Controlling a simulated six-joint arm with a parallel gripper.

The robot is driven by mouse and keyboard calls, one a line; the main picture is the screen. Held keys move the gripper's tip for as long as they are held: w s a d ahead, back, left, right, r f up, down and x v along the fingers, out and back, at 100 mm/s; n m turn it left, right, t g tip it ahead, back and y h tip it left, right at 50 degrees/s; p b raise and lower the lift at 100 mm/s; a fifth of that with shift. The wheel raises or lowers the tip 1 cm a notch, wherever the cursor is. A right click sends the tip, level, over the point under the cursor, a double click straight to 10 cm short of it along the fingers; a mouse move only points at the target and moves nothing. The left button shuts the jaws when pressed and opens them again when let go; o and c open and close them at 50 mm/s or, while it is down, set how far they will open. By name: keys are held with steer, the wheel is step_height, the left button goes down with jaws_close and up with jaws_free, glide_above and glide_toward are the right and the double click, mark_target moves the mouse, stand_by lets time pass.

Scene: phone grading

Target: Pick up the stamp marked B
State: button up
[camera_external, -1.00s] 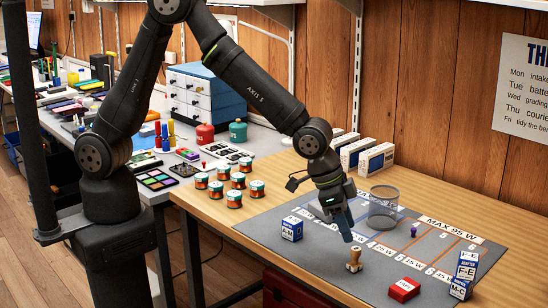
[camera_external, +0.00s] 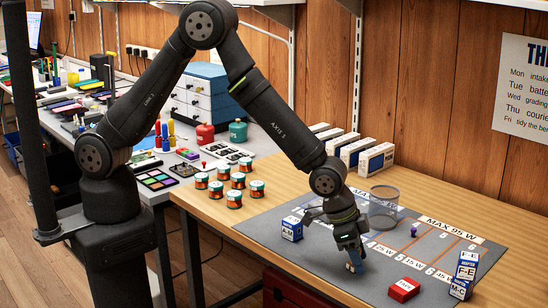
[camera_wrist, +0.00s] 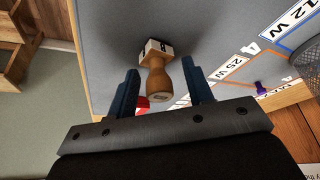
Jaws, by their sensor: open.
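A wooden-handled stamp (camera_wrist: 157,75) with a pale block base is in the wrist view, between the two blue fingers of my gripper (camera_wrist: 165,92). I cannot read a letter on it. The fingers are apart, with a gap on each side of the handle. In the external view my gripper (camera_external: 354,266) is low over the grey mat (camera_external: 320,262), and its fingers hide most of the stamp.
A red box (camera_external: 404,287) lies right of my gripper, and a blue-and-white A-M box (camera_external: 292,228) stands to its left. A mesh cup (camera_external: 383,208) is behind. A purple piece (camera_external: 414,230) and more adapter boxes (camera_external: 466,265) are at the right.

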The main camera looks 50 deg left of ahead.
jaws_close()
stand_by(0.3)
